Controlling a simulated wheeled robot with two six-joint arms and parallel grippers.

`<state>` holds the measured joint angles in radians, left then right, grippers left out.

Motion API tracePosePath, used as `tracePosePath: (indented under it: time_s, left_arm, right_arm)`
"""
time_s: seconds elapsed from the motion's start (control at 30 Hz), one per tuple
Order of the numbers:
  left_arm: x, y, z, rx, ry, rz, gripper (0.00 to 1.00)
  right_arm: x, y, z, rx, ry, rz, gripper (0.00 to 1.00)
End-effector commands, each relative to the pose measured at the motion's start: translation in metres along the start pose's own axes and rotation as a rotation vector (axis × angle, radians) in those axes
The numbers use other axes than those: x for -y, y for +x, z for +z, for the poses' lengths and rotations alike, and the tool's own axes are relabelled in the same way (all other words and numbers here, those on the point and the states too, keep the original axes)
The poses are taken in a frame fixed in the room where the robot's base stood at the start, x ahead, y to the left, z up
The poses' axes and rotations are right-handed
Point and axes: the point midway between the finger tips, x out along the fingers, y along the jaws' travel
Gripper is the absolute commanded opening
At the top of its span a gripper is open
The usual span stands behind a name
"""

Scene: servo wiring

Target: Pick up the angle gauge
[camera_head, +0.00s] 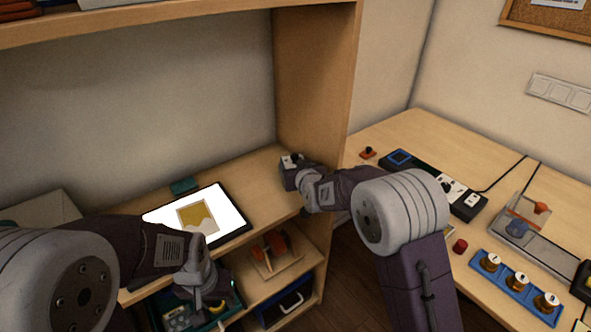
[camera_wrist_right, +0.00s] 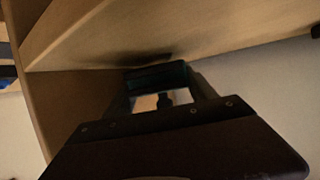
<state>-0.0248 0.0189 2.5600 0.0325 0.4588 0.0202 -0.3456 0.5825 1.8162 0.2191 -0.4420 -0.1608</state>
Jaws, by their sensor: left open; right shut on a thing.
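My right gripper (camera_head: 290,168) is at the right end of the upper shelf board, close to the side panel. It is shut on a small dark object with a pale top (camera_head: 291,160); I cannot tell for certain that this is the angle gauge. In the right wrist view a dark teal block (camera_wrist_right: 158,76) spans the fingertips of my right gripper (camera_wrist_right: 160,88), near a wooden surface. My left gripper (camera_head: 208,300) is open, low over a teal bin (camera_head: 238,292) of small parts, and its fingertips are partly hidden. I cannot pick out another angle gauge.
A tablet (camera_head: 238,205) with a lit screen and a small teal box (camera_head: 184,186) lie on the shelf. An orange part on a wooden stand (camera_head: 272,252) is below. The right-hand table holds a switch panel (camera_head: 462,198) and a blue tray of brass parts (camera_head: 515,283).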

Motion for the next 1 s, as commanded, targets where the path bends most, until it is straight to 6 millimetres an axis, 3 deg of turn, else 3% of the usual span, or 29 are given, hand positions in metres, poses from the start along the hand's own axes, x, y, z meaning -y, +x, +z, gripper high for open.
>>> tracePosePath:
  time_s: [0.13,0.27,0.67,0.73,1.0]
  left_arm:
    - [0.0,-0.012,-0.001,0.0,0.0,0.0,0.43]
    - [0.0,-0.006,-0.001,0.0,0.0,0.0,0.43]
    - [0.0,-0.007,-0.001,0.0,0.0,0.0,0.43]
    - [0.0,0.006,0.001,0.0,0.0,0.0,0.43]
    - [0.0,0.012,0.001,0.0,0.0,0.0,0.43]
  right_arm:
    - [0.0,-0.011,-0.027,-0.005,0.002,0.0,0.22]
    - [0.0,-0.033,-0.011,0.0,0.0,0.0,0.22]
    - [0.001,-0.15,0.036,-0.003,0.001,-0.001,0.22]
    - [0.001,-0.158,0.044,-0.008,0.002,-0.001,0.22]
    - [0.0,-0.175,0.048,-0.003,0.002,0.0,0.22]
